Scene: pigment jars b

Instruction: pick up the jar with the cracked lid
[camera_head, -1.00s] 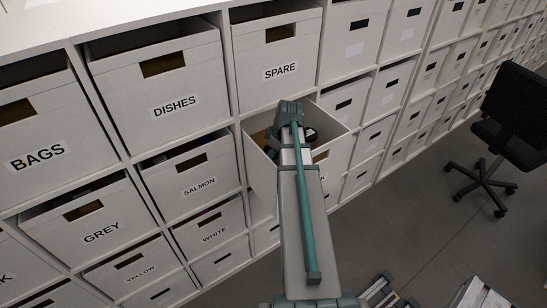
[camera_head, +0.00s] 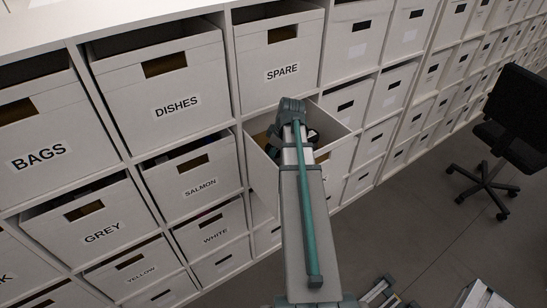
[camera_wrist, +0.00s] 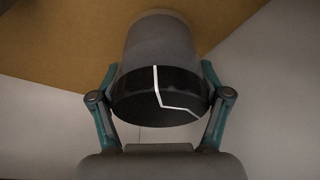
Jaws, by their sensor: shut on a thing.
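Behind the jar are a tan surface and pale walls. In the head view my arm reaches into the pulled-out white box (camera_head: 335,132) below the SPARE box.
White boxes fill the shelving around the open one, including SPARE (camera_head: 285,60) above and SALMON (camera_head: 195,180) to the left. A black office chair (camera_head: 510,130) stands on the floor at the right. The grey floor (camera_head: 410,220) between is clear.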

